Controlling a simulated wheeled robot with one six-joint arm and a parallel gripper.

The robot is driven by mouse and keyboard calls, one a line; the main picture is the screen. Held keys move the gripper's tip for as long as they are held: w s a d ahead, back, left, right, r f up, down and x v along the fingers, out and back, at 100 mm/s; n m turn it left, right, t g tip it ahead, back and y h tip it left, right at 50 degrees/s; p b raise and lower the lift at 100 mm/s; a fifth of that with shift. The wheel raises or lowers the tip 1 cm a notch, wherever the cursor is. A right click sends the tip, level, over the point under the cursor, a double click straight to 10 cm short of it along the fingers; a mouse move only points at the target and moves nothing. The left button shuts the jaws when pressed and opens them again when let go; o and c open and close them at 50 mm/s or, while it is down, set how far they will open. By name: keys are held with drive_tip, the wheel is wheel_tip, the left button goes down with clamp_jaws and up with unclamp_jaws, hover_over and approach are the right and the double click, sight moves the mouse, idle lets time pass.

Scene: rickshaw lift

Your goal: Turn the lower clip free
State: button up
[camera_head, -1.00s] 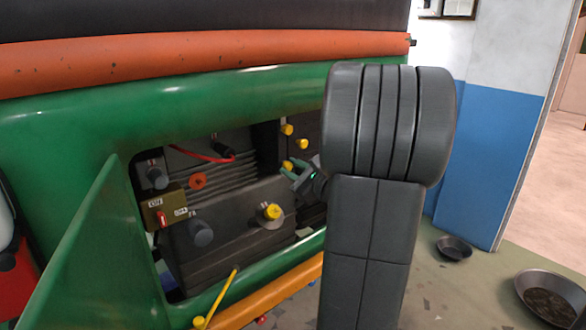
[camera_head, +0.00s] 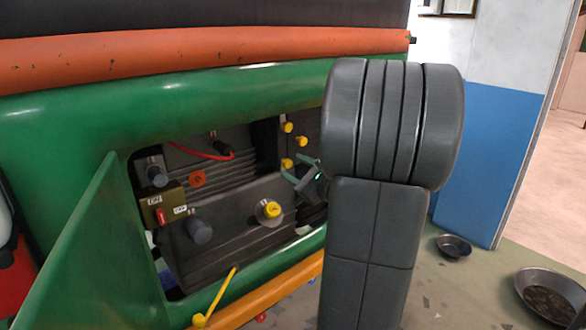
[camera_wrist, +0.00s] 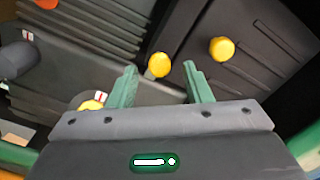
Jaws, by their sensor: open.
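The lower clip, a small yellow knob (camera_head: 287,163), sits at the left edge of a dark ribbed cover inside the open bay. An upper yellow clip (camera_head: 287,127) is above it, and another yellow knob (camera_head: 302,141) is on the cover. My gripper (camera_head: 297,169) is open with green fingers, just right of and below the lower clip. In the wrist view a yellow knob (camera_wrist: 159,65), apparently the lower clip, shows between the spread fingertips (camera_wrist: 160,70). Whether the fingers reach around it, I cannot tell. No contact is visible.
A larger yellow cap (camera_head: 270,210) is on the grey housing. A switch box (camera_head: 162,207), a red cable (camera_head: 205,154) and the open green flap (camera_head: 80,250) are to the left. My arm hides the bay's right end. Metal pans (camera_head: 453,246) lie on the floor at right.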

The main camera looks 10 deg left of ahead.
drive_tip(key=b+v, duration=0.1)
drive_tip(key=v, duration=1.1)
drive_tip(key=shift+b, duration=0.3)
drive_tip(key=shift+s, duration=0.1)
drive_tip(key=p+x, duration=0.2)
drive_tip(key=x, duration=1)
drive_tip(key=shift+a, duration=0.2)
drive_tip(key=shift+x, duration=0.75)
drive_tip(key=shift+d, duration=0.15)
